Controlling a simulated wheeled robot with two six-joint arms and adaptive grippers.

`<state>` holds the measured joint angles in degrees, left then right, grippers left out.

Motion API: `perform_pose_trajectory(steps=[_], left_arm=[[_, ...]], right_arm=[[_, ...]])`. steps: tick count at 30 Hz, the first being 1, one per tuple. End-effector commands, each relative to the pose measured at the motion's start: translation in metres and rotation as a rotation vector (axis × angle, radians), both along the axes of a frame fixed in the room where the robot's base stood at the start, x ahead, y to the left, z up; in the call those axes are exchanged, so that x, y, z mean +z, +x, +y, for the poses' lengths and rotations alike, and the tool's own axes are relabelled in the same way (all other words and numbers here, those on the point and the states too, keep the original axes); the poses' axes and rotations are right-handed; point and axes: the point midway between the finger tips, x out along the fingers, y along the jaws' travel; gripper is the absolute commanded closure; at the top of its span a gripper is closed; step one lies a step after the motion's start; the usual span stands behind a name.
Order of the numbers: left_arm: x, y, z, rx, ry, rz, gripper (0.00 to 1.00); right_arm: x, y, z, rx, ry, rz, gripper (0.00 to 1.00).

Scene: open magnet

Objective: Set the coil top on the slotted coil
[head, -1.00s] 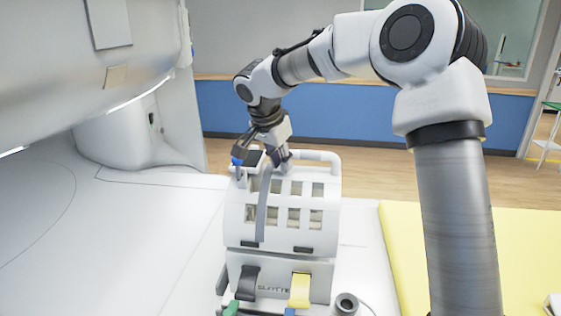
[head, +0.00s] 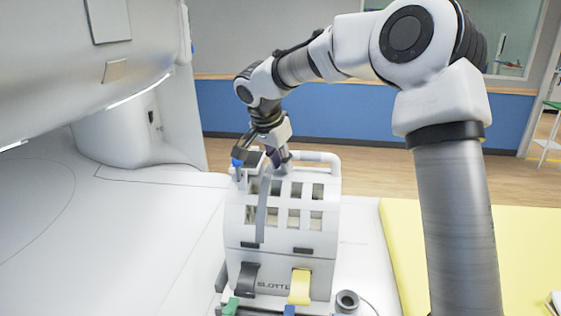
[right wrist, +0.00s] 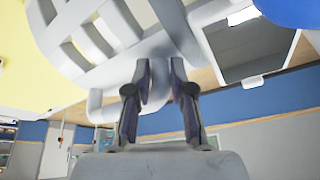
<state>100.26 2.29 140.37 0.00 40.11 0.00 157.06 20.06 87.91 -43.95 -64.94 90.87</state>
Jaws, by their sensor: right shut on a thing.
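The coil top (head: 273,207) is a white curved shell with rows of rectangular windows and a grey strip. It is upright over the slotted coil base (head: 270,270), which has lettering, a dark latch (head: 247,280) and a yellow latch (head: 300,287). I cannot tell whether a small gap is left between them. My right gripper (head: 277,153) is shut on the top's rear rail, coming from above; its two fingers (right wrist: 159,85) close around a white bar of the coil top (right wrist: 110,40) in the right wrist view. My left gripper is not in view.
A white scanner housing (head: 80,60) and a white table surface (head: 110,230) fill the left. A yellow pad (head: 460,250) lies to the right. A small grey ring-shaped part (head: 347,301) sits right of the base. A dark block with a blue end (head: 240,160) is beside my gripper.

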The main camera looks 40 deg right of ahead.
Motion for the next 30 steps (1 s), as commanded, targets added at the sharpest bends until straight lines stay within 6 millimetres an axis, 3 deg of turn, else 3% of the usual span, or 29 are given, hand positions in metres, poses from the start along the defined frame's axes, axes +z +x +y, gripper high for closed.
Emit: perform_pose_trajectory(steps=[8,9,11,22,26,30], left_arm=[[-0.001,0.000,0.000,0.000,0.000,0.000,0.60],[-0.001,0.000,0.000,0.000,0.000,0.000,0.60],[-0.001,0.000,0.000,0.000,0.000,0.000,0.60],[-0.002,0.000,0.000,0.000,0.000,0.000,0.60],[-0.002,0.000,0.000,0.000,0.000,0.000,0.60],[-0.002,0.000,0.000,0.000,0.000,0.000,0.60]], right_arm=[[0.000,0.000,0.000,0.000,-0.002,-0.003,1.00],[0.000,0.000,0.000,0.000,-0.002,-0.003,0.71],[0.000,0.000,0.000,0.000,-0.002,-0.003,0.49],[0.002,0.000,0.002,0.000,0.000,0.001,0.48],[0.022,-0.002,0.009,0.000,-0.003,-0.004,0.48],[0.055,-0.005,0.023,0.000,-0.003,-0.005,0.48]])
